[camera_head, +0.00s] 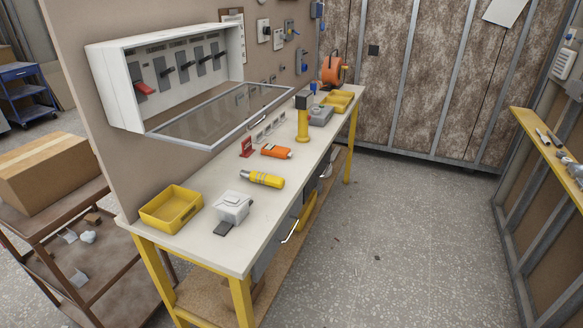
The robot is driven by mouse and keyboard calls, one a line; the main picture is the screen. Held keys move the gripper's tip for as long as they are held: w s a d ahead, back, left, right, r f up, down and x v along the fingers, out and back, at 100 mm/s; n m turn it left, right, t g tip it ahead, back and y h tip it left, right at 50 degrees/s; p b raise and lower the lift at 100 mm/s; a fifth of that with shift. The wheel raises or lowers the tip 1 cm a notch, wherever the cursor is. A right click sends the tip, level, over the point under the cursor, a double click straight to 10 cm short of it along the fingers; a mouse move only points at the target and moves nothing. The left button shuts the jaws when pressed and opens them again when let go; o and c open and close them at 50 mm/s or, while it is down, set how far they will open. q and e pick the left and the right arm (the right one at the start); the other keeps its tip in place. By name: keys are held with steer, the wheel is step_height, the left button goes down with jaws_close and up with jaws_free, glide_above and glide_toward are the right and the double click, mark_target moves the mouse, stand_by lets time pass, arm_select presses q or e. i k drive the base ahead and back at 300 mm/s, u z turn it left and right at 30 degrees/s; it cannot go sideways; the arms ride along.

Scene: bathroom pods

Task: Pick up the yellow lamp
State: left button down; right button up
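On the white-topped workbench (225,252) stands an upright yellow thing with a black block-like head (303,122), toward the bench's far half; it looks like a work lamp. Nearer, a yellow cylinder with grey bands (262,179) lies on its side near the bench's right edge; it looks like a flashlight. I cannot tell for sure which of the two is the yellow lamp. Nothing touches either one. Neither of my grippers is in view.
On the bench are a yellow bin (172,208), a white-grey device (232,207), an orange tool (276,152) and an orange reel (333,69). An open switch cabinet (112,88) overhangs its back. A brown cart (100,205) stands left.

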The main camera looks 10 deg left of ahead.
mark_target(304, 100)
steer(key=u, duration=0.05)
steer(key=k, duration=0.5)
steer(key=z, duration=1)
steer(key=i, duration=1.15)
steer(key=z, duration=0.5)
steer(key=i, duration=1.25)
steer(key=u, duration=0.85)
steer(key=i, duration=0.85)
steer(key=u, duration=0.95)
